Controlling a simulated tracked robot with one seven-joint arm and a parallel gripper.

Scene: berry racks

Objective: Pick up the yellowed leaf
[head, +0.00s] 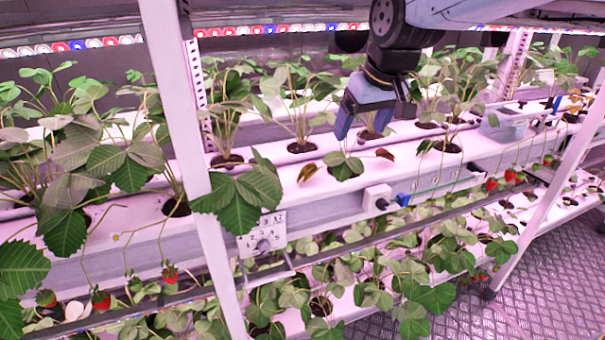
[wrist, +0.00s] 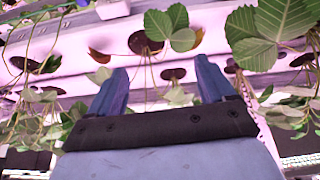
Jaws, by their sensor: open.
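A yellowed leaf (head: 307,172) droops at the left side of a small plant with green leaves (head: 345,166) on the middle white gutter. A reddish-brown leaf (head: 385,154) hangs at that plant's right side. In the wrist view, a yellow-brown leaf (wrist: 98,55) lies left of the green leaves and an orange-brown leaf (wrist: 198,38) right of them; I cannot tell which matches which. My gripper (head: 372,118) is open and empty, above and behind the small plant. In the wrist view its blue fingers (wrist: 160,75) are spread, with neither brownish leaf between them.
A rack upright (head: 190,150) stands to the left. Larger strawberry plants (head: 300,100) stand behind on the gutter. A white box with a dial (head: 263,236) and a small white fitting (head: 377,198) sit on the gutter's front. A clear tub (head: 505,125) is at right.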

